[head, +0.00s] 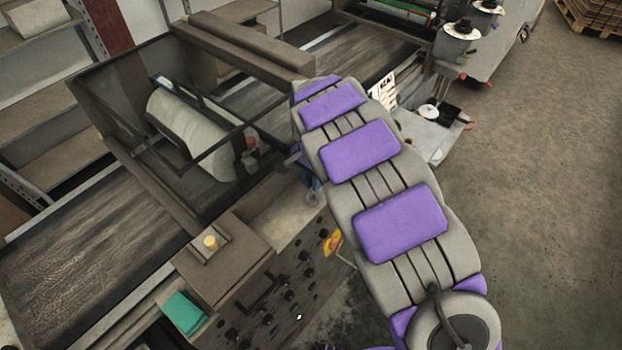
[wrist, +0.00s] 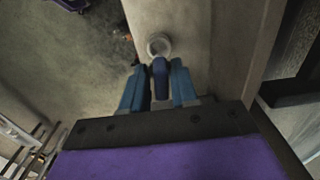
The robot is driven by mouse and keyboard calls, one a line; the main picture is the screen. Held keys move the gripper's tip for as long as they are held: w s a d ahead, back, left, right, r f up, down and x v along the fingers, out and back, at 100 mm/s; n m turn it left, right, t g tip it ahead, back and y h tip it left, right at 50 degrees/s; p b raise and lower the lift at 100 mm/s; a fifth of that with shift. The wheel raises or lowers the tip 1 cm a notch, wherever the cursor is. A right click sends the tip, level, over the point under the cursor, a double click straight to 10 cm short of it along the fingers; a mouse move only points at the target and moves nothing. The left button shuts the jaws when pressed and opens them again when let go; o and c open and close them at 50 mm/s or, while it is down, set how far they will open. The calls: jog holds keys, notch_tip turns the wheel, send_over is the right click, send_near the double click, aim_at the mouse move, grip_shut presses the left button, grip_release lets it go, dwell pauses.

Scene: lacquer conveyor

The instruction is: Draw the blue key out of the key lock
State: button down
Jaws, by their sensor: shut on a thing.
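The blue key (wrist: 160,78) stands between the two blue fingers of my gripper (wrist: 158,86) in the wrist view. My gripper is shut on it. The pale round key lock (wrist: 158,45) is just beyond the key's far end, on a light panel (wrist: 192,50). The key's end meets or overlaps the lower rim of the lock; I cannot tell how deep it sits. In the head view my arm covers most of this spot, and only a small blue part shows beside the arm, low on the machine's side.
The conveyor (head: 75,255) runs along the left in the head view, with a white roller (head: 190,135) under a dark guard. A control panel with several black knobs (head: 288,295) and a brown box with a yellow button (head: 211,242) are close by. Open floor (head: 540,200) lies right.

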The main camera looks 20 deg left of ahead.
jog(key=shift+r+p, duration=0.65)
jog(key=shift+r, duration=0.85)
jog(key=shift+s+f, duration=0.1)
